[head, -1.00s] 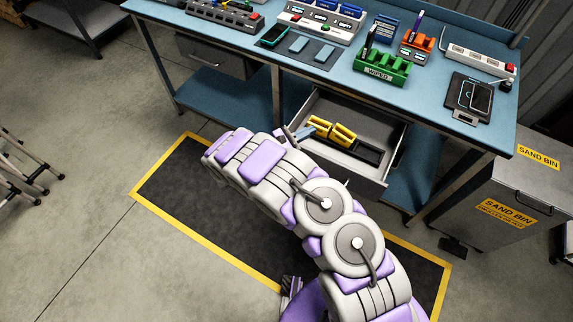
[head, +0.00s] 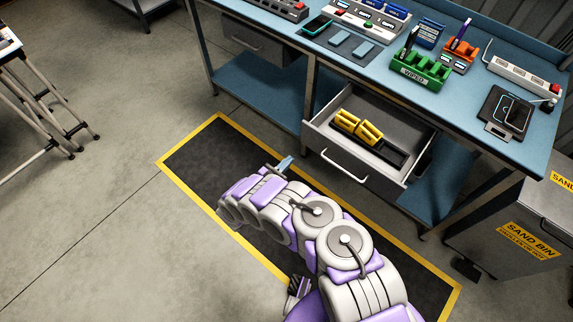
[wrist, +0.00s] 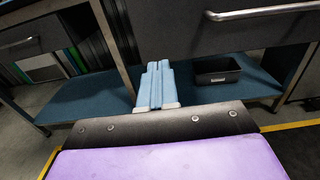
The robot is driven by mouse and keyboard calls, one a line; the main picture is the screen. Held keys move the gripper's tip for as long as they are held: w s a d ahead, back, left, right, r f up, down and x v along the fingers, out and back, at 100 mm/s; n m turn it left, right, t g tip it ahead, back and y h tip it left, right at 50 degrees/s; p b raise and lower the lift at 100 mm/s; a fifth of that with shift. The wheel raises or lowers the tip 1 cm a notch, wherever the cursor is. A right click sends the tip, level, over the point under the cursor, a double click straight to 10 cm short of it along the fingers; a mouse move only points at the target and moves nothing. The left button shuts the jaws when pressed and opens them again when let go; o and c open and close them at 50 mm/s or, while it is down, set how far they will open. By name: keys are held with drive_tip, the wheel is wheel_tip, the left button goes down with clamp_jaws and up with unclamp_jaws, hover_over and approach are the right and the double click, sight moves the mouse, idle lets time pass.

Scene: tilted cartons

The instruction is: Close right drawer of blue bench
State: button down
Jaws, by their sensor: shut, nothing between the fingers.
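The blue bench (head: 262,92) stands across the upper part of the head view. Its right drawer (head: 358,165) is pulled open, with a silver bar handle on its grey front and yellow items (head: 357,128) inside. In the wrist view the drawer front (wrist: 230,32) and its handle (wrist: 262,12) show at the upper right. The left drawer (head: 253,38) is shut. My gripper (head: 284,163) is left of and apart from the open drawer, above the dark mat. In the wrist view my gripper (wrist: 156,88) shows its light blue fingers together and empty, pointing under the bench.
A yellow-edged dark mat (head: 205,152) lies before the bench. A black tray (wrist: 217,72) sits on the lower blue shelf (wrist: 240,90). A folding metal stand (head: 45,110) is at the left. Bare floor is left of the mat.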

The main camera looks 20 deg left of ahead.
sight(310, 141)
drive_tip(key=x, duration=0.3)
drive_tip(key=b+x, duration=0.1)
drive_tip(key=x, duration=0.5)
drive_tip(key=shift+d+b, duration=0.3)
drive_tip(key=shift+b, duration=0.1)
drive_tip(key=shift+w+d, duration=0.1)
drive_tip(key=shift+w, duration=0.45)
